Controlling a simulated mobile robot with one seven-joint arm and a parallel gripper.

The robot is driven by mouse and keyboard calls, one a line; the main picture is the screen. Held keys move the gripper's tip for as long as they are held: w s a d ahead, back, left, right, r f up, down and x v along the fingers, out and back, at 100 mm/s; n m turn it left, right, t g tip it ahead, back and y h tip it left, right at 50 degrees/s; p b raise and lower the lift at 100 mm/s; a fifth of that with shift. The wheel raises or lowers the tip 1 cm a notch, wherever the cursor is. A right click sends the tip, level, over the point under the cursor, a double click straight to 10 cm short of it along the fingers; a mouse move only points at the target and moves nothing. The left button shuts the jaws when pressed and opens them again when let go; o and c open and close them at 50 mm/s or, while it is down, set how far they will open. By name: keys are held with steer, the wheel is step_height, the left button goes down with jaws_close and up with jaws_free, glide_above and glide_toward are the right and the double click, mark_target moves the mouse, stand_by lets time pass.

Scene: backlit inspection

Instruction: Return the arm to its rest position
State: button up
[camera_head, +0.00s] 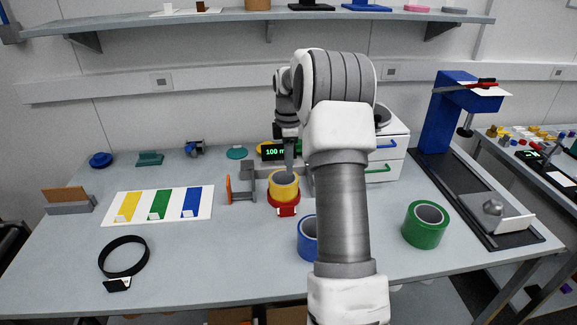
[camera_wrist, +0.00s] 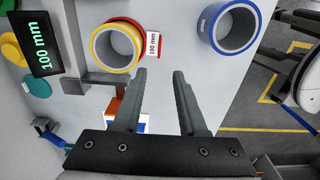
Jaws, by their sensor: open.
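My arm reaches forward over the middle of the workbench (camera_head: 100,240). In the wrist view my gripper (camera_wrist: 159,75) is open, with nothing between its two dark fingers. In the head view it points down near the yellow tape roll (camera_head: 284,190), and much of it is hidden behind my own arm. The yellow roll sits on a red base; in the wrist view the roll (camera_wrist: 117,28) is above and left of the fingertips, apart from them. A blue tape roll (camera_head: 307,240) stands partly behind my arm; it shows upper right in the wrist view (camera_wrist: 212,30).
A grey and orange fixture (camera_head: 232,196) and a 100 mm display (camera_head: 270,152) are close to the gripper. A green tape roll (camera_head: 412,232), white drawers (camera_head: 395,155) and a blue stand (camera_head: 440,115) are on the right. A shelf (camera_head: 230,18) runs above the bench.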

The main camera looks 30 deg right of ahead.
stand_by(0.5)
steer(key=s+a+r+m+t+h, duration=0.1)
steer(key=s+a+r+m, duration=0.2)
steer(key=s+a+r, duration=0.35)
steer(key=s+a+r+m+t, duration=0.1)
steer(key=s+a+r+m, duration=0.25)
steer(key=a+r, duration=0.55)
steer(key=s+a+f+m+t, duration=0.1)
steer(key=s+a+m, duration=0.2)
steer(key=s, duration=0.6)
steer(key=s+a+f+m+t+y, duration=0.1)
steer(key=s+a+m+t, duration=0.1)
steer(key=s+a, duration=0.6)
steer(key=shift+s+m+t, duration=0.3)
steer(key=shift+s+m, duration=0.35)
steer(key=shift+s, duration=0.45)
